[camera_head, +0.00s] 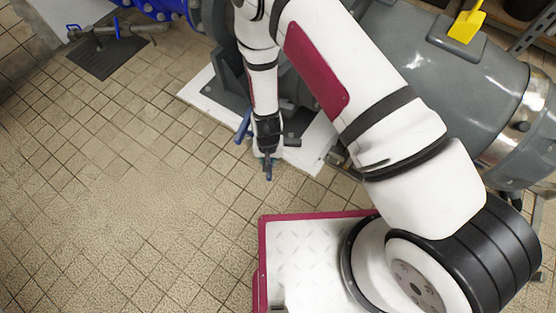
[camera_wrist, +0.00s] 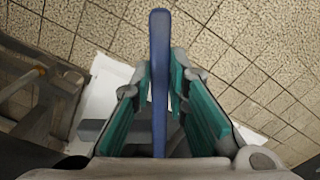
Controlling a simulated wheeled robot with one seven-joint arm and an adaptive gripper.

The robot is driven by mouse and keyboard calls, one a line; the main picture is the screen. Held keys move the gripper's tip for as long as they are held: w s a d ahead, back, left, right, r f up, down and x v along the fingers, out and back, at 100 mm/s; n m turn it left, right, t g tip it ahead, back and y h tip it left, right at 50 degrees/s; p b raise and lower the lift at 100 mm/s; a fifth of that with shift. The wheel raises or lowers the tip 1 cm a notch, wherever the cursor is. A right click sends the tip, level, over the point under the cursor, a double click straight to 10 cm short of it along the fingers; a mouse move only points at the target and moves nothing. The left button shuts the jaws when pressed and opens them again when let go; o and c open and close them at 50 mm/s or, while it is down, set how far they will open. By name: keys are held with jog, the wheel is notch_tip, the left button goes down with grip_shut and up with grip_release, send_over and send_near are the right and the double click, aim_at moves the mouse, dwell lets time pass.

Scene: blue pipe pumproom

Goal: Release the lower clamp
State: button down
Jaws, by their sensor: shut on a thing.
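A long blue lever (camera_wrist: 159,50) stands upright in the middle of the wrist view. My gripper (camera_wrist: 161,85), with teal finger pads, is shut on it, with one finger on each side. The clamp body at the lever's base is hidden behind my gripper and arm.
The white plinth (camera_head: 316,160) carries grey machinery. A large grey tank (camera_head: 420,60) with a yellow handle (camera_head: 466,25) lies at the right. A dark floor grate (camera_head: 108,52) and blue pipework (camera_head: 160,8) are at the upper left. The tiled floor at the left is clear.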

jog(key=shift+a, duration=0.35)
jog(key=c, duration=1.6)
grip_release()
jog(key=shift+w, duration=0.1)
jog(key=shift+o, duration=0.2)
jog(key=shift+d, duration=0.1)
